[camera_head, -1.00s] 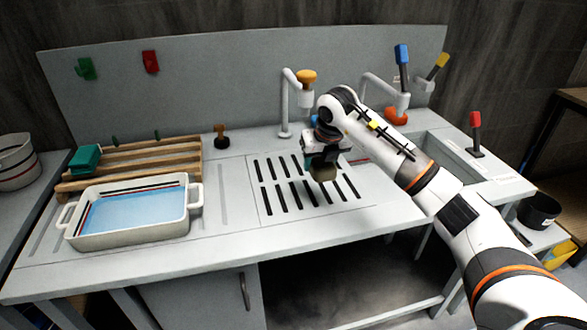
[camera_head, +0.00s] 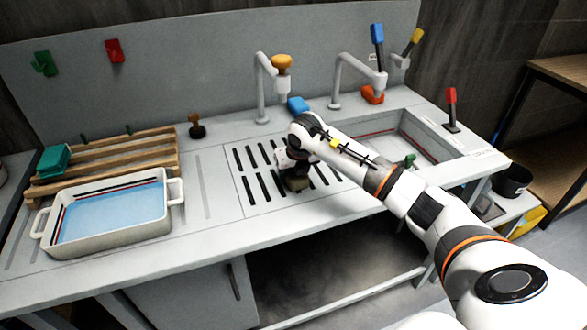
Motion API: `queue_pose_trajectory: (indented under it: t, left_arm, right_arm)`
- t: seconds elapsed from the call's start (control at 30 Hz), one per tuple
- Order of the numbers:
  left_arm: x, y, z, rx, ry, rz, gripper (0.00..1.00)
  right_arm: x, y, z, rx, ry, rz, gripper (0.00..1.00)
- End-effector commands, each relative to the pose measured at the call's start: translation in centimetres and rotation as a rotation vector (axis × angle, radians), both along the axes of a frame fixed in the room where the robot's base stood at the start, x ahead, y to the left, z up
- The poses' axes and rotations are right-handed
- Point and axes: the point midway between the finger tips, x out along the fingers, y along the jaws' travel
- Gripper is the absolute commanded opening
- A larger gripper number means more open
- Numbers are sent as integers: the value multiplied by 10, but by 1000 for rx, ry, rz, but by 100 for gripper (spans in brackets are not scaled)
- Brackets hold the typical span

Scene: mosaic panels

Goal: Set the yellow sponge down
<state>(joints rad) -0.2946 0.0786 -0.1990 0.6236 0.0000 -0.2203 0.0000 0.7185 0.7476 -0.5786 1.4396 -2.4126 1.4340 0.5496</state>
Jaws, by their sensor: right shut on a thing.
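My right gripper (camera_head: 295,174) is over the slotted drain panel (camera_head: 235,195) in the middle of the counter and points down. It is shut on the yellow sponge (camera_head: 297,184), which looks dull olive-yellow and shows only in part below the gripper. The sponge is low over the slots; I cannot tell whether it touches the panel. The fingers are small and mostly hidden by the wrist. My left gripper is not in view.
A white basin of blue water (camera_head: 112,212) and a wooden rack (camera_head: 110,163) with a green sponge (camera_head: 53,160) stand at left. A blue block (camera_head: 298,104) lies behind my wrist. A sink (camera_head: 441,146) is at right. Bare counter lies left of the slots.

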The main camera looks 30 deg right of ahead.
Motion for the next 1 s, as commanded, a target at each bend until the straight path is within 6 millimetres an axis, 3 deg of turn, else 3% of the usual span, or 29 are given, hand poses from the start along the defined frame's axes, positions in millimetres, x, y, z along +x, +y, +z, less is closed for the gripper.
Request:
queue_pose_trajectory:
  t: [0.27, 0.3, 0.4, 0.77, 1.0]
  left_arm:
    - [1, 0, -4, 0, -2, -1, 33]
    - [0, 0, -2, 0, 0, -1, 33]
    - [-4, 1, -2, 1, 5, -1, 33]
    - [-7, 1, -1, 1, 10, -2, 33]
    - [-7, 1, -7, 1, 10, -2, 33]
  right_arm:
    - [0, 0, -3, 0, -1, 0, 36]
    - [0, 0, -1, 0, -1, 0, 60]
    - [0, 0, -1, 0, -1, 0, 76]
    - [0, 0, 4, 0, -2, 0, 76]
    - [-15, 3, 42, -1, -7, 1, 76]
